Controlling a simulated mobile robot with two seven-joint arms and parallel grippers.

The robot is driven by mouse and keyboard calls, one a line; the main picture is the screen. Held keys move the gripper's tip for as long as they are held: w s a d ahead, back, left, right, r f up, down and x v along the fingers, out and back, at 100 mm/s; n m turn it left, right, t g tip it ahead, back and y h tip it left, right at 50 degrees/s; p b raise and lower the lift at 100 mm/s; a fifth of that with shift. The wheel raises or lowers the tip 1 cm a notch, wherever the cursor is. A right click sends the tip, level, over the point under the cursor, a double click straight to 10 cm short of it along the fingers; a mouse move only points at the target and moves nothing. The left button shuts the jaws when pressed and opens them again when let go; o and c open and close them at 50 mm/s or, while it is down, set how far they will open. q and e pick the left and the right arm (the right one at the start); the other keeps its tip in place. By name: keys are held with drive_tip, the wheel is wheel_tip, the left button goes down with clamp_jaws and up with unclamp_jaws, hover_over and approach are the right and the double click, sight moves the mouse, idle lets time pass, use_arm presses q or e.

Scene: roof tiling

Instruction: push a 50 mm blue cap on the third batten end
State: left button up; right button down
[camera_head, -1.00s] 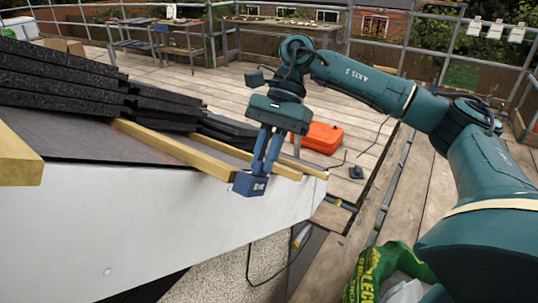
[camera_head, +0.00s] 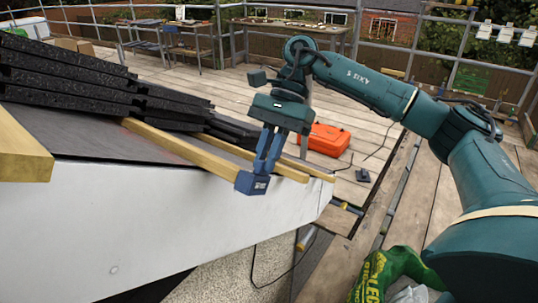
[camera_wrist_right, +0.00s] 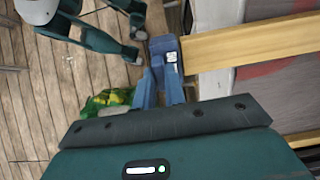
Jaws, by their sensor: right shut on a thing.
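My right gripper (camera_head: 263,167) is shut on a blue cap (camera_head: 252,184), a small box shape with pale lettering. The cap is at the lower end of a wooden batten (camera_head: 185,148) at the roof edge. The right wrist view shows the same cap (camera_wrist_right: 166,60) directly against the end of the batten (camera_wrist_right: 245,44), in line with it. How deep the batten sits in the cap is hidden. My left gripper is not in view.
Another batten (camera_head: 285,170) lies just beyond, and a thick timber (camera_head: 22,150) is at the left. Black tiles (camera_head: 60,80) are stacked on the roof above the white fascia (camera_head: 150,230). An orange case (camera_head: 328,138) stands on the decking. A green bag (camera_head: 385,270) is below right.

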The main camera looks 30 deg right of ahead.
drive_tip(key=shift+w+a, duration=0.15)
drive_tip(key=shift+w, duration=0.25)
drive_tip(key=shift+w+a, duration=0.15)
drive_tip(key=shift+w, duration=0.2)
idle(0.7)
drive_tip(key=shift+w, duration=0.15)
drive_tip(key=shift+w+a, duration=0.1)
drive_tip(key=shift+w+a, duration=0.15)
drive_tip(key=shift+w, duration=0.25)
idle(0.4)
drive_tip(key=shift+w, duration=0.1)
idle(0.6)
drive_tip(key=c, duration=1.4)
unclamp_jaws()
